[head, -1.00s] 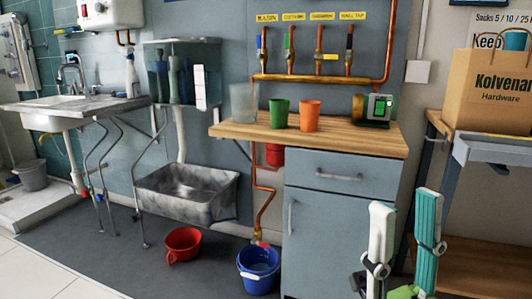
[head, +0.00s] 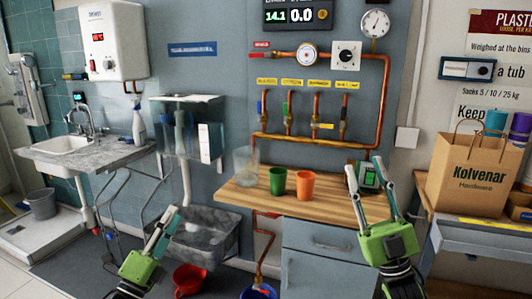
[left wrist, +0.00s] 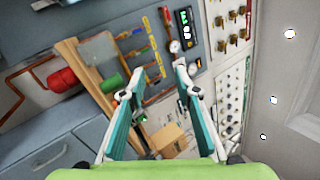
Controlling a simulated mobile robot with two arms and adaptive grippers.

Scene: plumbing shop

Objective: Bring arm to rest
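My left gripper (head: 173,222) is at the lower left of the head view, in front of the steel basin, and it points up and to the right. In the left wrist view its two fingers (left wrist: 152,84) stand wide apart with nothing between them. My right gripper (head: 365,164) is at the right of the head view, in front of the right end of the wooden counter. Its fingers point up and are spread. A green-screened device (head: 369,174) on the counter shows behind them, partly hidden. I see nothing held in either gripper.
An orange cup (head: 305,186), a green cup (head: 278,181) and a clear cup (head: 243,165) stand on the wooden counter (head: 330,212). A paper bag (head: 465,177) stands on the right bench. A red bucket (head: 189,279) is on the floor. Copper pipes (head: 320,142) run along the wall.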

